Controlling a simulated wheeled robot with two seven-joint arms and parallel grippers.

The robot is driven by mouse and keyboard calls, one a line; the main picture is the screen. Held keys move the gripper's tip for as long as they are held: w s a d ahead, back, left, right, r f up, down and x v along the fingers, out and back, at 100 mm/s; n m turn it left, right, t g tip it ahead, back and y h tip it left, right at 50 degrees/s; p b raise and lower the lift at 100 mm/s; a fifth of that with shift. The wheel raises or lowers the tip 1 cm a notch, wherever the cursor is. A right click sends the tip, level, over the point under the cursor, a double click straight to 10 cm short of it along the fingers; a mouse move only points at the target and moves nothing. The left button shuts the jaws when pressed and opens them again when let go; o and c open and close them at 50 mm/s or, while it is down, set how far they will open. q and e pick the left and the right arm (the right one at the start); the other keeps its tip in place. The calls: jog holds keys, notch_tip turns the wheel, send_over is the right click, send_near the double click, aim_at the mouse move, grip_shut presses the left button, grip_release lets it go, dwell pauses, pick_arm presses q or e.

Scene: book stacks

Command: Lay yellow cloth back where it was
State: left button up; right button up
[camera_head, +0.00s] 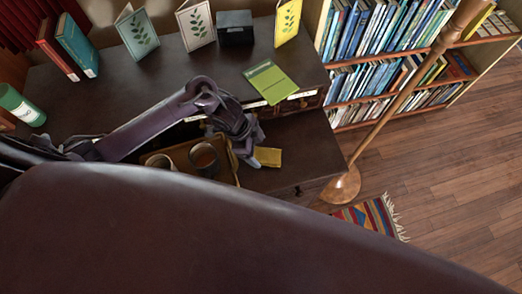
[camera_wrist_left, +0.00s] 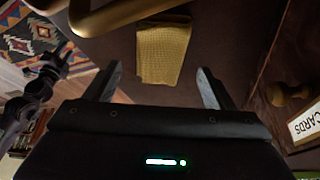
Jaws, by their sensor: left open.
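The yellow cloth (camera_head: 267,157) lies folded and flat on the dark desktop, just right of the tray with mugs. In the left wrist view the cloth (camera_wrist_left: 163,52) shows as a neat textured rectangle ahead of the fingers. My left gripper (camera_head: 256,156) is beside the cloth in the head view, above the desk. In the left wrist view its two fingers (camera_wrist_left: 160,74) stand wide apart with nothing between them. The cloth lies beyond the fingertips, and I cannot tell the exact gap.
A brown tray (camera_head: 232,172) with two mugs (camera_head: 205,157) is close left of the gripper. A small-drawer unit labelled CARDS (camera_wrist_left: 306,123) stands close by, with a green book (camera_head: 270,81) above it. A lamp pole (camera_head: 392,110) rises right of the desk.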

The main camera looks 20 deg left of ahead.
pick_arm(q)
jog(key=v, duration=0.8)
jog(key=shift+r, duration=0.2)
jog(key=shift+a, duration=0.1)
jog(key=shift+s, duration=0.1)
